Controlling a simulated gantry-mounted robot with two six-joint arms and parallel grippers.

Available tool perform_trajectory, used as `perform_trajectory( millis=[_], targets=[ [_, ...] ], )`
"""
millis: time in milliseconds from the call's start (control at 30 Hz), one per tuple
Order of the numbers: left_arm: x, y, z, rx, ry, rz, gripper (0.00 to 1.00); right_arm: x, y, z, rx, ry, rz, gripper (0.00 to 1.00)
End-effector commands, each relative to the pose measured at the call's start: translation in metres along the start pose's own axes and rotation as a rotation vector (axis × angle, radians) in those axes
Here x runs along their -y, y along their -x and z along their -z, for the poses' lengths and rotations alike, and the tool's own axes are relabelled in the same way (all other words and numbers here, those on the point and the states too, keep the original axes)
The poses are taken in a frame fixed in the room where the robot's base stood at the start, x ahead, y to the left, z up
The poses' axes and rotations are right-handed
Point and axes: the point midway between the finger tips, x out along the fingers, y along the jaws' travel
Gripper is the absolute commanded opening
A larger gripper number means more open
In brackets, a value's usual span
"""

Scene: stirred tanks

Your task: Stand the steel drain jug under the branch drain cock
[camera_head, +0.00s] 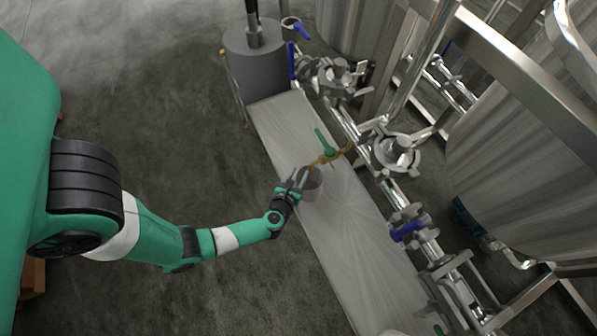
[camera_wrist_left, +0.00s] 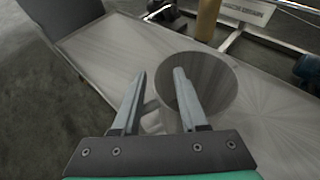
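The steel drain jug (camera_head: 313,185) stands on the long steel bench top, close to the brass branch drain cock (camera_head: 330,157) with its green lever. The jug's round mouth (camera_wrist_left: 215,85) faces up in the left wrist view, and the brass cock (camera_wrist_left: 207,20) shows just beyond it. My left gripper (camera_head: 298,179) is at the jug's near-left side. In the left wrist view its two fingers (camera_wrist_left: 160,75) are apart, with the jug's handle (camera_wrist_left: 151,118) between them and a gap visible beside the right finger. Whether the jug is exactly under the cock's outlet is unclear. My right gripper is not in view.
A grey cylindrical vessel (camera_head: 254,65) stands at the bench's far end. Steel pipework with a blue-handled valve (camera_head: 407,231) runs along the bench's right side, with a large tank (camera_head: 520,150) behind. The bench surface (camera_head: 350,255) nearer me is clear.

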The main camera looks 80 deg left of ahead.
Motion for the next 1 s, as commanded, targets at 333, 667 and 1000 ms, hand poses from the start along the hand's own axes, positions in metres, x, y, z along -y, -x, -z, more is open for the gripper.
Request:
perform_trajectory(
  millis=[333, 667, 1000],
  targets=[
    [0.0, 0.002, -0.004, 0.0, 0.0, 0.0, 0.45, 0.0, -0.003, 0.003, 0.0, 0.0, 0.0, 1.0],
    [0.002, 0.066, -0.007, -0.001, -0.007, 0.01, 0.45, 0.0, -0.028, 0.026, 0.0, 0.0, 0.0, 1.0],
    [0.001, 0.116, -0.004, 0.0, -0.002, 0.005, 0.45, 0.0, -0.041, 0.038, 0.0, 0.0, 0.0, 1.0]
  ],
)
